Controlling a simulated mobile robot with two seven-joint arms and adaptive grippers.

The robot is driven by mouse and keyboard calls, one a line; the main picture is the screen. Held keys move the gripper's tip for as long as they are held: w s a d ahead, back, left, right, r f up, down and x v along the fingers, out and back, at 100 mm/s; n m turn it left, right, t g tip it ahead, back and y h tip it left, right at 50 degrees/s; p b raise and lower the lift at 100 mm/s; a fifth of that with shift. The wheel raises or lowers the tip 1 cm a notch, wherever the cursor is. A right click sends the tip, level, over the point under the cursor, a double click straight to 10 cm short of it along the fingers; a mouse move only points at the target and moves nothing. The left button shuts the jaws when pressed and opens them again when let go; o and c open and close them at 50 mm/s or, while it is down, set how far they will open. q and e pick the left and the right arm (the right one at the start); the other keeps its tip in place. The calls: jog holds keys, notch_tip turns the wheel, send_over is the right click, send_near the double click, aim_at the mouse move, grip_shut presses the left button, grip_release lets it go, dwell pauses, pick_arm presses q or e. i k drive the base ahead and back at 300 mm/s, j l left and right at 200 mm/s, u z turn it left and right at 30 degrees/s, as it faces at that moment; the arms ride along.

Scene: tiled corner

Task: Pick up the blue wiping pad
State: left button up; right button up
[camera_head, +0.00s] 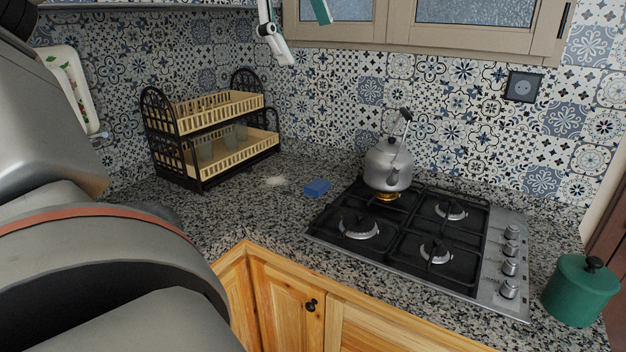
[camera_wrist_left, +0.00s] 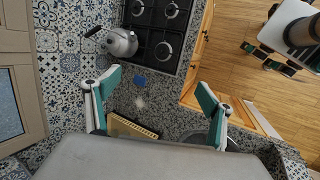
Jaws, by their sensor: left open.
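The blue wiping pad (camera_head: 317,187) lies flat on the speckled granite counter, just left of the gas hob, with nothing on it. In the left wrist view the pad (camera_wrist_left: 139,80) shows between my spread fingers, well beyond them. My left gripper (camera_head: 305,38) is at the top edge of the head view, only partly in frame, high above the counter. Its teal and white fingers (camera_wrist_left: 160,86) are wide apart and empty in the left wrist view.
A kettle (camera_head: 388,165) stands on the hob (camera_head: 398,268) over a lit-looking burner. A two-tier dish rack (camera_head: 217,138) with glasses stands in the corner. A pale crumbly patch (camera_head: 274,181) lies left of the pad. A green pot (camera_head: 580,290) is at the right. Wall cabinets (camera_head: 400,35) hang above.

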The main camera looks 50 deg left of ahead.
aim_at(317, 186)
jog(key=i+j, duration=0.1)
jog(key=j, duration=0.25)
jog(key=i+j, duration=0.15)
jog(key=j, duration=0.2)
jog(key=i+j, duration=0.1)
jog(key=j, duration=0.25)
jog(key=i+j, duration=0.1)
jog(key=j, duration=0.25)
